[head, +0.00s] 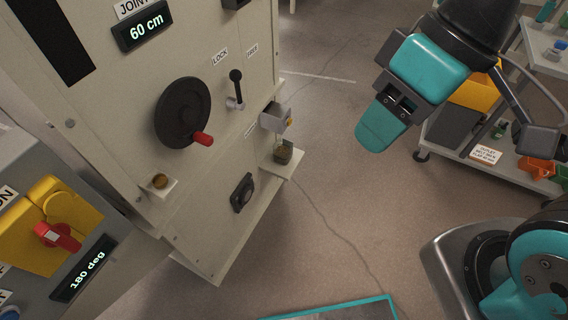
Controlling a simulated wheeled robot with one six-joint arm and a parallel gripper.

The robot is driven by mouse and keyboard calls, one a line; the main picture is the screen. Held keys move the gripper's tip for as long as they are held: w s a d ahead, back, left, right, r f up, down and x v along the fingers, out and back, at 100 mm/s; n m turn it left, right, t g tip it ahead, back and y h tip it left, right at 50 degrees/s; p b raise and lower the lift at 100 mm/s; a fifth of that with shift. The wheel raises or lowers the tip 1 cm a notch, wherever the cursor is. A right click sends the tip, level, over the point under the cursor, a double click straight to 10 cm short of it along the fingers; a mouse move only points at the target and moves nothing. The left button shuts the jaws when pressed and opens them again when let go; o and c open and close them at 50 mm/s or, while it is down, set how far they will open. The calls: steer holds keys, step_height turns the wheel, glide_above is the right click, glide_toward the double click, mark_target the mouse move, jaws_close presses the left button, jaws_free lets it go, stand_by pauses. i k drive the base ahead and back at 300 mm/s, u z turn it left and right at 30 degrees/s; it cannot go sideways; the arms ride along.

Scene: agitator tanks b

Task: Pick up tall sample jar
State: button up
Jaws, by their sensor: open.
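A small glass jar with brownish contents (284,152) stands upright on a little shelf (281,169) under a grey sampling outlet on the cabinet's right side. It looks like the taller of the two jars on the cabinet, but I cannot tell for certain that it is the tall sample jar. A lower round amber jar (160,181) sits on another small shelf at the cabinet's left. My gripper (400,98), teal and dark grey, hangs at the upper right, well apart from both jars. It is open, with nothing visible in it.
The beige cabinet (226,215) carries a black handwheel (182,112), a lever (236,88) and a 60 cm display (142,26). A grey cart (446,139) with bins stands behind my arm. A teal-edged panel (345,309) is at the bottom. The middle floor is clear.

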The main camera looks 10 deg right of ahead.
mark_target(282, 148)
steer(key=u, duration=0.5)
steer(key=i, duration=0.9)
steer(key=u, duration=0.05)
